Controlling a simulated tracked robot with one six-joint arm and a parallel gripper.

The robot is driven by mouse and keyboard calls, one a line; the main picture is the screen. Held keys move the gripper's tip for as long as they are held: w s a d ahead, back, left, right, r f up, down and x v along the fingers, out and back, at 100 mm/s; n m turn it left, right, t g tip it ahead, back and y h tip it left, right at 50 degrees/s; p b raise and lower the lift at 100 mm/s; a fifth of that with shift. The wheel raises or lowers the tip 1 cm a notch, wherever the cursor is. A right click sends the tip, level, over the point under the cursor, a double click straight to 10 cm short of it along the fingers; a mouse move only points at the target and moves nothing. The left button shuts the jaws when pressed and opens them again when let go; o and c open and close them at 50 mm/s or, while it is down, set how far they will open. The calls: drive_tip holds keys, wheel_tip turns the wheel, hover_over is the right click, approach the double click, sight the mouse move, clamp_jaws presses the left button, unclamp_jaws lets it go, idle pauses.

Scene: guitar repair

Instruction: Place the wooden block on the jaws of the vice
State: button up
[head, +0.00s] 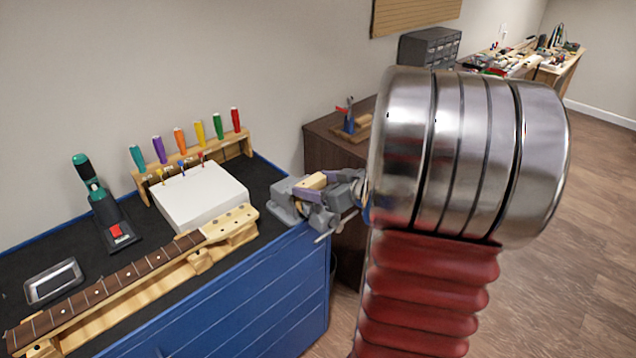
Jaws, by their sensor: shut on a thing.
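The grey vice (287,209) is fixed at the right corner of the blue workbench, with its handle hanging over the edge. The small light wooden block (313,181) is at the top of the vice, at its jaws. Whether it rests on the jaws or is just above them I cannot tell. My gripper (328,179) reaches in from the right and is shut on the block. My large metal and red arm link hides the wrist and the space behind it.
The blue workbench (230,315) holds a guitar neck (110,288), a white box (200,195), a rack of coloured screwdrivers (195,160), a green-handled tool (103,205) and a metal tray (54,281). A brown cabinet (330,140) stands behind the vice.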

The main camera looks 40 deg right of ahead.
drive_tip(key=o, duration=1.1)
drive_tip(key=shift+o, duration=0.2)
drive_tip(key=shift+r, duration=0.1)
drive_tip(key=v, duration=1.2)
